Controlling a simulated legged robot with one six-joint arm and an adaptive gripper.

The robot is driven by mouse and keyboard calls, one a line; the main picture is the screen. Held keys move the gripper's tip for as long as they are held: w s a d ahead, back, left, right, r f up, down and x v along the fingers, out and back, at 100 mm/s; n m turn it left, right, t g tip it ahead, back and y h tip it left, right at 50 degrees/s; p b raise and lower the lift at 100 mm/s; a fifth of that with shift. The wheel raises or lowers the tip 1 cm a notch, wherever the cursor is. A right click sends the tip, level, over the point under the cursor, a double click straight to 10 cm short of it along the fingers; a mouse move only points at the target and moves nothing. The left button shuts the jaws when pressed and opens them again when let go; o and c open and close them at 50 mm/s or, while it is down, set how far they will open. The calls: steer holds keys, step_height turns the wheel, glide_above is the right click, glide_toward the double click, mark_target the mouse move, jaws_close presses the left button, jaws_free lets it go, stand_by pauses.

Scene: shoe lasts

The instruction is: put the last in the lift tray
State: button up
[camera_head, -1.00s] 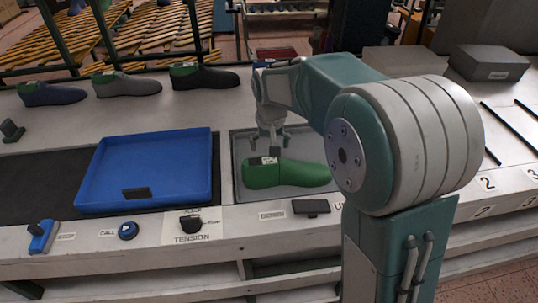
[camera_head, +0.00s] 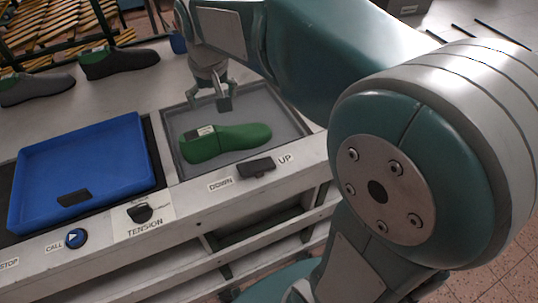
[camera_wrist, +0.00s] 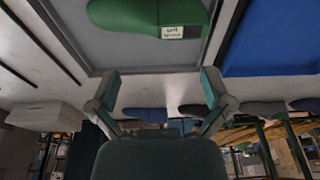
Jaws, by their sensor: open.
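A blue tray (camera_head: 135,128) sits left of the lift tray. A DOWN/UP switch (camera_head: 257,167), a TENSION knob (camera_head: 140,212) and a CALL button (camera_head: 75,238) line the front edge. Dark lasts (camera_head: 118,62) stand behind on the bench.

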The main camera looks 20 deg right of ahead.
steer(key=s+d+t, duration=0.1)
steer(key=s+d, duration=0.1)
steer(key=s, duration=0.7)
steer(key=s+d+f+t, duration=0.1)
steer(key=s+d+t, duration=0.1)
steer(key=s, duration=0.8)
steer(key=shift+d+f, duration=0.25)
steer(key=shift+f, duration=0.05)
